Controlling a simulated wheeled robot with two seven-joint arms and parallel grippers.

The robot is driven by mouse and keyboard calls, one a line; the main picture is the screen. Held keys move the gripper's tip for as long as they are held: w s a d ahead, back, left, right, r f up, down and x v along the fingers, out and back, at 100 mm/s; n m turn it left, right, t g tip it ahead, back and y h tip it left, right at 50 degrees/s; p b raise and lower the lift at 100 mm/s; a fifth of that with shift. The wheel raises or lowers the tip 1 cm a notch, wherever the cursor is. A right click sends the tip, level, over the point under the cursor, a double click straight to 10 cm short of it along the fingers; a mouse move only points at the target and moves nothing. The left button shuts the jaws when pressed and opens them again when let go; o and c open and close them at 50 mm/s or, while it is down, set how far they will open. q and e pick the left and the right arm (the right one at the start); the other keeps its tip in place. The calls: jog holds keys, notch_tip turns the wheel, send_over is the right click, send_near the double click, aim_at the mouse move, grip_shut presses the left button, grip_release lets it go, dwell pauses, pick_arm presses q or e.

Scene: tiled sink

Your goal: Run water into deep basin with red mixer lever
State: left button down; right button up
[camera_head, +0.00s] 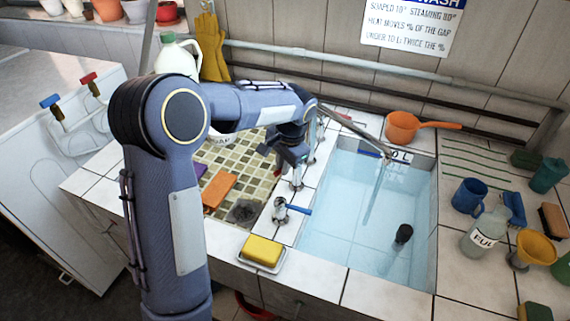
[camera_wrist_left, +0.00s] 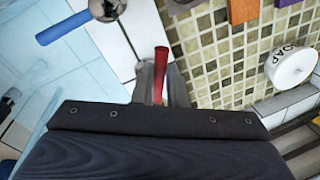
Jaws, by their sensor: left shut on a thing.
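The deep basin (camera_head: 330,235) holds pale blue water. A thin stream falls into it from the end of a long swinging spout (camera_head: 350,127). My left gripper (camera_head: 296,180) is low at the tiled divider left of the basin. In the left wrist view the red lever (camera_wrist_left: 160,68) stands between the fingers of my left gripper (camera_wrist_left: 160,82), which are shut on it. My right gripper is out of view.
A shallow mosaic basin (camera_head: 250,160) with an orange sponge (camera_head: 219,190) lies left. A yellow sponge (camera_head: 262,250) sits on a dish in front. A dark plug-like object (camera_head: 404,233) is in the deep basin. An orange pan (camera_head: 402,127), blue mug (camera_head: 469,196) and bottle (camera_head: 484,235) crowd the counter.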

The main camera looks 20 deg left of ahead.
pick_arm(q)
jog(key=shift+w+a+m+t+h+p, duration=0.2)
jog(key=shift+w+a+m+p, duration=0.35)
jog(key=shift+m, duration=0.9)
jog(key=shift+w+a+m+t+h+p, duration=0.2)
jog(key=shift+w+a+m+p, duration=0.35)
jog(key=shift+m, duration=0.95)
jog(key=shift+w+a+m+t+h+p, duration=0.2)
jog(key=shift+w+a+m+p, duration=0.35)
jog(key=shift+m, duration=0.9)
jog(key=shift+s+a, duration=0.1)
jog(key=shift+s, duration=0.05)
jog(key=c, duration=1.5)
grip_release()
jog(key=shift+o, duration=0.2)
notch_tip(320, 180, up, 8)
jog(key=s, duration=0.1)
jog(key=shift+s+d+f+b, duration=0.15)
jog(key=shift+s+d+b, duration=0.15)
jog(key=shift+b, duration=0.15)
